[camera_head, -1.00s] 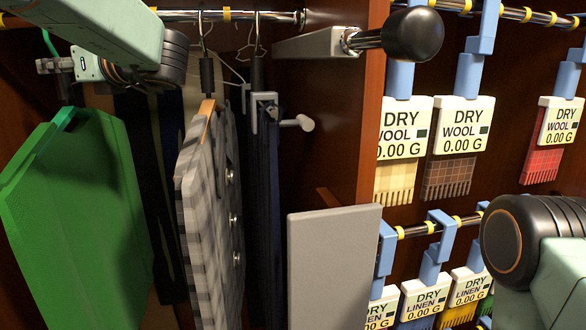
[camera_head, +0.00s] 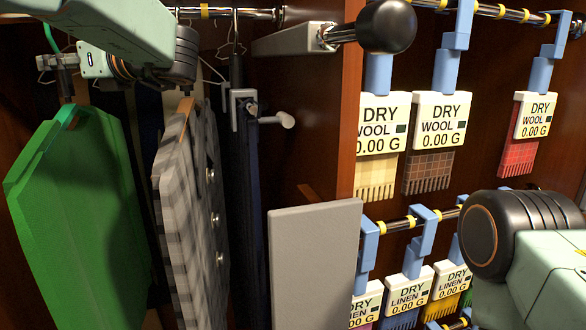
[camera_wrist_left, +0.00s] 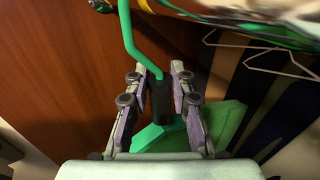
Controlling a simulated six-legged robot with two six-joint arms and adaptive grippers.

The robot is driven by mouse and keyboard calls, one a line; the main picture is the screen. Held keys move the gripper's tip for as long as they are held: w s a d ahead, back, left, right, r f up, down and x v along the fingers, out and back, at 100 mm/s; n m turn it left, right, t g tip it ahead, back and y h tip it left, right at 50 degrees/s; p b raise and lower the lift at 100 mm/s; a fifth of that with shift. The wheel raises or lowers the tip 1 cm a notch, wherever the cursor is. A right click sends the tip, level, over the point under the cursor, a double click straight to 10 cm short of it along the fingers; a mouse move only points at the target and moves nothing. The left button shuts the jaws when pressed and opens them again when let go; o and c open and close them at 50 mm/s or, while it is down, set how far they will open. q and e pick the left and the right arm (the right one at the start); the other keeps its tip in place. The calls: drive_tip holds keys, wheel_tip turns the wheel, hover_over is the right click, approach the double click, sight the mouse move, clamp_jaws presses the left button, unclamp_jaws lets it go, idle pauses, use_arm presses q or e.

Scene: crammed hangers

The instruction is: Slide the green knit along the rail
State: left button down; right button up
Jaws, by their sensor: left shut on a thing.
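The green knit (camera_head: 75,215) hangs at the far left of the wardrobe in the head view, from a green hanger with a dark neck. My left gripper (camera_head: 62,62) is at that neck, above the knit's shoulders. The rail (camera_head: 225,13) runs along the top, partly hidden by my left arm. My right gripper is out of view; only part of its arm shows at the right.
A grey plaid coat (camera_head: 175,225) hangs close to the right of the knit. Dark trousers (camera_head: 243,200) hang beyond it. A grey panel (camera_head: 315,262) stands in front of the wooden divider (camera_head: 345,110). Tagged cloth samples hang on the right.

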use_arm(q)
drive_tip(key=shift+r, duration=0.1)
drive_tip(key=c, duration=1.1)
unclamp_jaws()
drive_tip(key=shift+s, duration=0.1)
drive_tip(key=shift+f, duration=0.2)
